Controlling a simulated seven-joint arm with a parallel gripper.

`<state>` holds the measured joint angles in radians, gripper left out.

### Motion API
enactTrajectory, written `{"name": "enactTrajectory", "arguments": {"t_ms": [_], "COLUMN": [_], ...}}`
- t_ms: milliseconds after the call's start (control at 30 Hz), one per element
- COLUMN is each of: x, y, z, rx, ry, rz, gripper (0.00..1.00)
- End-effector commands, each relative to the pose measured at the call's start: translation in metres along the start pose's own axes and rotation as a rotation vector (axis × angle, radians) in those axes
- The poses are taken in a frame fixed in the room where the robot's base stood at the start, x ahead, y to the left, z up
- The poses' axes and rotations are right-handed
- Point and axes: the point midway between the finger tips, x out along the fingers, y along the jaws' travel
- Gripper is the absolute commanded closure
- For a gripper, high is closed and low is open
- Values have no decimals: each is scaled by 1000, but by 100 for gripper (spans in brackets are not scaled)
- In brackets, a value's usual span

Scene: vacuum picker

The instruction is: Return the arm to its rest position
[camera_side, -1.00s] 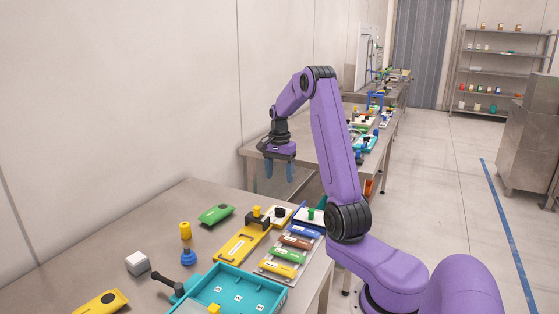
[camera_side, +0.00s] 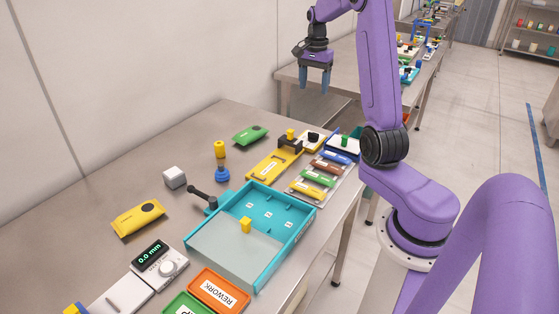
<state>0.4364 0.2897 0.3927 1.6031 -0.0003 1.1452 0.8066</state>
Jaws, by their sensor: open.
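My gripper (camera_side: 314,80) hangs pointing down above the far end of the near table (camera_side: 215,122). Its two blue fingers are apart with nothing between them. My purple arm reaches up from its base at the right of the table. No object touches the gripper.
The near table holds a teal tray (camera_side: 285,240) with a yellow block (camera_side: 245,225), a yellow pouch (camera_side: 138,218), a white cube (camera_side: 175,177), a green pouch (camera_side: 250,135), a gauge (camera_side: 150,252) and an orange REWORK tray (camera_side: 219,289). A second table (camera_side: 340,70) stands behind.

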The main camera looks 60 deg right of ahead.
Motion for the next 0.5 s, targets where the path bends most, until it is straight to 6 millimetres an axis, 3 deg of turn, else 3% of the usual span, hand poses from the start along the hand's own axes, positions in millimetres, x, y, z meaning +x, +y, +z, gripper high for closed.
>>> {"name": "enactTrajectory", "arguments": {"t_ms": [233, 500], "x": [-5, -8], "y": [-29, -32], "z": [75, 172], "rx": [-316, -731], "ry": [3, 4], "rz": [-4, -8], "gripper": [32, 32]}}
